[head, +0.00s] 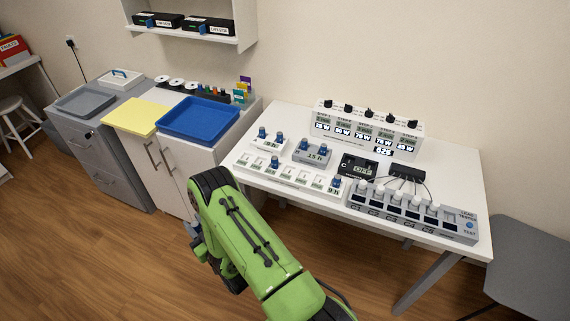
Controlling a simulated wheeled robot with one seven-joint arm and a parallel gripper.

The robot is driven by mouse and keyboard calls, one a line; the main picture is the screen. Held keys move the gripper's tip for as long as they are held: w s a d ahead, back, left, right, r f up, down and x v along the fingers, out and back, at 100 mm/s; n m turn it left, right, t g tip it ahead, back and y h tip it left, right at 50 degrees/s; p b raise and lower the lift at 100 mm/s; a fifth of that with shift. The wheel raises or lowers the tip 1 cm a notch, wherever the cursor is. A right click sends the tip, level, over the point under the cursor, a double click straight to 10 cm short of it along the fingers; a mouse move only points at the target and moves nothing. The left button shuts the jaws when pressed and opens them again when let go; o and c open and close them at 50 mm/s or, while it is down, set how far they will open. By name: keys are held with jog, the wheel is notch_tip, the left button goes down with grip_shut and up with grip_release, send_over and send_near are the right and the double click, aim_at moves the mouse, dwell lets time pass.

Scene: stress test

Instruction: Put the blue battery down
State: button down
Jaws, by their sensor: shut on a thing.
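My green arm reaches up from the bottom edge and bends down at its dark joint. A small part of my gripper (197,241) shows at the left of the arm, in front of the white cabinet. It is shut on the blue battery, but the arm mostly hides the fingertips and the battery.
A tester with a row of white-topped slots (412,208) stands at the table's front right. A knobbed box (368,130) is at the back. A blue tray (199,117) and yellow pad (136,116) lie on the cabinets. A grey chair (525,255) stands at right.

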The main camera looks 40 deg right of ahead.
jog(key=s+d+r+m+h, duration=0.1)
jog(key=d+m+h, duration=0.1)
jog(key=d, duration=0.8)
jog(key=d+r+m+h, duration=0.1)
jog(key=d+r+h, duration=0.15)
jog(key=d, duration=0.65)
jog(key=s+d+r+m+g+h, duration=0.1)
jog(key=s+d+r+m+h, duration=0.2)
jog(key=d, duration=0.4)
jog(key=s+d+r+g+h, duration=0.2)
jog(key=s+d, duration=0.2)
jog(key=d, duration=0.3)
jog(key=s+d+r+m+g+h, duration=0.1)
jog(key=s+d+r+m+h, duration=0.2)
jog(key=d, duration=0.4)
jog(key=shift+n+y, duration=0.55)
jog(key=shift+n, duration=0.05)
jog(key=f+b, duration=0.1)
jog(key=f, duration=0.2)
jog(key=f+b, duration=0.1)
jog(key=f, duration=0.2)
jog(key=s+f+b, duration=0.1)
jog(key=f+b, duration=0.1)
jog(key=f, duration=0.2)
jog(key=shift+a, duration=0.2)
jog(key=c, duration=0.8)
grip_release()
jog(key=shift+f, duration=0.1)
jog(key=shift+c, duration=0.2)
jog(key=shift+w, duration=0.1)
